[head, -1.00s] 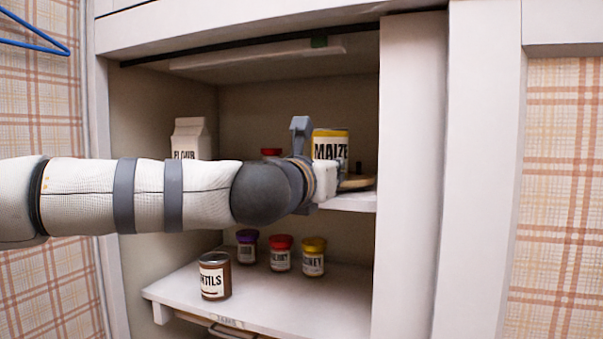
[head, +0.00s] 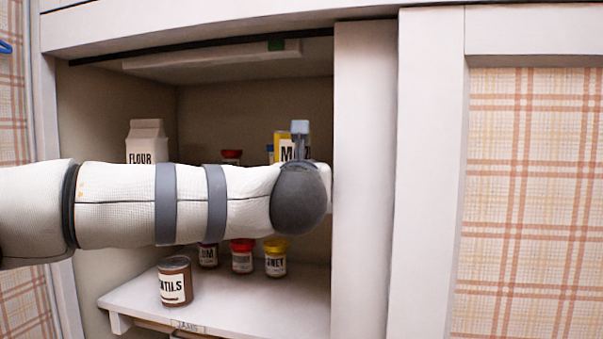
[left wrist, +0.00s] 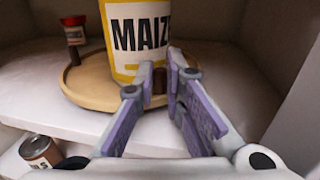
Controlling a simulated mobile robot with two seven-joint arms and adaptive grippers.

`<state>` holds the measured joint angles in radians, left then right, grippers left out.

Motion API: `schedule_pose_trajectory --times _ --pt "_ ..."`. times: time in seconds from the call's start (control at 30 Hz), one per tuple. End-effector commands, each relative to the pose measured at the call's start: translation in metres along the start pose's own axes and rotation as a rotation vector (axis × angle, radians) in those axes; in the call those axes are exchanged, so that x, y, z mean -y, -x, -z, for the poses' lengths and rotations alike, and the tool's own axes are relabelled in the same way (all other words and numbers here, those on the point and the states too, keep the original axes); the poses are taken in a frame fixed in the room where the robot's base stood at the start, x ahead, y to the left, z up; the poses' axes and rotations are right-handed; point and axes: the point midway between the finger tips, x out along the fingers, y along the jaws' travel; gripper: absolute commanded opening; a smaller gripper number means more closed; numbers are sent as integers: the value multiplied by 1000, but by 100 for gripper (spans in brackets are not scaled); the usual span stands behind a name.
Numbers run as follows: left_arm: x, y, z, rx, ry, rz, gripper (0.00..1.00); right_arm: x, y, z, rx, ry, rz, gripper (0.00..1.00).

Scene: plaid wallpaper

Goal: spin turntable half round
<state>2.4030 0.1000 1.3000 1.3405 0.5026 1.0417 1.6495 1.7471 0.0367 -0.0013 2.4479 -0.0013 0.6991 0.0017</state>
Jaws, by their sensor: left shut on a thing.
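The turntable (left wrist: 82,88) is a round tan wooden disc on the white upper shelf, seen in the left wrist view. A yellow and white MAIZE container (left wrist: 138,38) stands on it, with a red-lidded jar (left wrist: 76,32) behind to the left. My left gripper (left wrist: 163,72) is shut on a small brown knob (left wrist: 159,88) at the turntable's near edge, in front of the MAIZE container. In the head view the MAIZE container (head: 280,145) shows partly behind my left arm, which hides the turntable and the fingers. My right gripper is not in view.
A FLOUR carton (head: 146,141) stands at the left of the upper shelf. A LENTILS can (head: 175,283) and several small jars stand on the lower shelf (head: 235,300). A white cabinet panel (head: 362,190) stands close right of my left wrist.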

Motion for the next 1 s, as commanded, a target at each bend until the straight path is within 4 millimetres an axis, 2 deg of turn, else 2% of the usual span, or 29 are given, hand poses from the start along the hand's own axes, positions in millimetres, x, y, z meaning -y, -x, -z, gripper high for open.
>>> schedule_pose_trajectory --times 0.33,0.37,0.4,0.73,0.87,1.0 --pt "0 0 0 0 -2 -2 0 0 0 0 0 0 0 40" --pt "0 0 0 0 -2 -2 12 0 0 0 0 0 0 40" --pt "0 0 0 0 -2 -2 19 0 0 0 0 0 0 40" --pt "0 2 0 0 -1 -1 19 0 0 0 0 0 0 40" --pt "0 24 -1 1 -1 2 19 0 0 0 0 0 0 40" --pt "0 64 -1 1 -2 2 19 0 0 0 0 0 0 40"
